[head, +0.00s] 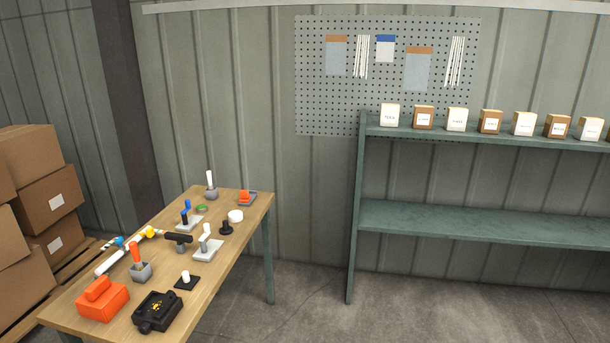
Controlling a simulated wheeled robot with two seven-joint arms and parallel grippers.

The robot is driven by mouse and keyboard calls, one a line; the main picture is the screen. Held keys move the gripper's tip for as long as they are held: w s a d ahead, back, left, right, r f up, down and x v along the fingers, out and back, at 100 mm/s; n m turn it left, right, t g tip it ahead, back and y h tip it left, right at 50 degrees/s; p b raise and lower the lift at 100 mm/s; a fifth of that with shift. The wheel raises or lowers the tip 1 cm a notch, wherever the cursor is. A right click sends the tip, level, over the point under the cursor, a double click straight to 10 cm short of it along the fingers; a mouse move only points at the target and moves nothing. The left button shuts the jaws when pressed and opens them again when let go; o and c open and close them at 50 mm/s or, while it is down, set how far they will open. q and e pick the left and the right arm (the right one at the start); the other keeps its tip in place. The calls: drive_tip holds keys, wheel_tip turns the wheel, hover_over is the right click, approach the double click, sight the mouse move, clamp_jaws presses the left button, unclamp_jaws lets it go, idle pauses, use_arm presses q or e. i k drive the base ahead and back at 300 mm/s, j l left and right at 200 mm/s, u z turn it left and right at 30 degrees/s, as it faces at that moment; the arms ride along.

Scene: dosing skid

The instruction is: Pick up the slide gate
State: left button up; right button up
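Several small parts stand on a wooden table (225,262) at the lower left. I cannot tell for sure which is the slide gate. Possible ones are a light plate with an upright white and grey handle (207,248), a light plate with a blue and black handle (187,222), and a grey tray with an orange piece (247,198). Grey square blocks carry an orange handle (140,269) and a white handle (211,190). Neither of my grippers is in view.
An orange-red box (103,301) and a black device (157,312) are at the table's near end. A white pipe (112,262) lies along its left side. Cardboard boxes (52,197) stand left. A green shelf (480,220) stands right, with open floor before it.

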sight(245, 197)
drive_tip(key=i, duration=1.7)
